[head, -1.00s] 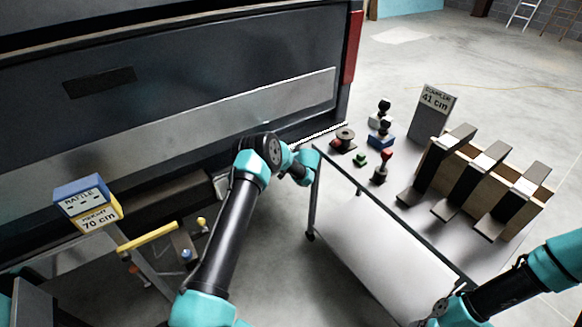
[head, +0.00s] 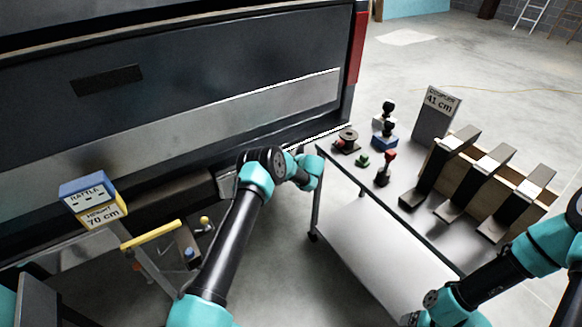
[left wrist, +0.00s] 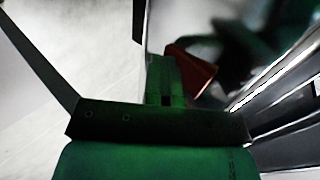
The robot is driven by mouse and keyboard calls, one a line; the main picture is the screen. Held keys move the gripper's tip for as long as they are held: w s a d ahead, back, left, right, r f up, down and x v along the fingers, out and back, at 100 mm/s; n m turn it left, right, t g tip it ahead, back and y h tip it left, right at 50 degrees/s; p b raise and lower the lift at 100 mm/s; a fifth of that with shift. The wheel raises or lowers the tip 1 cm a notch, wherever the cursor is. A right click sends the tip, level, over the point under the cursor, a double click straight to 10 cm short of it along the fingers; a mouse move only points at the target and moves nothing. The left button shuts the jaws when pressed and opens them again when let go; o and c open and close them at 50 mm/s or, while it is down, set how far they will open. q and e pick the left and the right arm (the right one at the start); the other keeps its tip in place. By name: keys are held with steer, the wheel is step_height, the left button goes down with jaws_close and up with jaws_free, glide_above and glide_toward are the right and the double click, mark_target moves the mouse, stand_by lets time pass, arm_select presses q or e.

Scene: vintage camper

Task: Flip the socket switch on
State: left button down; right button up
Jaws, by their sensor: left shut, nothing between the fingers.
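No socket or switch can be made out for certain in either view. My left arm reaches up to the lower edge of the dark camper (head: 200,110), and its teal wrist hides what lies behind it in the head view. In the left wrist view my left gripper (left wrist: 166,92) is shut and empty, its green-lit fingers together. A reddish-brown piece (left wrist: 192,68) shows just beyond the fingertips; I cannot tell what it is or whether they touch. My right arm comes in at lower right of the head view, its gripper not visible.

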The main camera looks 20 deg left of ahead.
arm_select(q)
steer(key=shift+a+r, duration=0.15)
steer(key=shift+a, duration=0.3)
steer(key=shift+w+a+r, duration=0.1)
steer(key=shift+w+r, duration=0.1)
steer(key=shift+r, duration=0.6)
steer(key=s+d+r, duration=0.3)
steer(key=s+d, duration=0.4)
steer(key=d, duration=0.4)
steer(key=shift+s+d+r, duration=0.2)
steer(key=shift+d, duration=0.05)
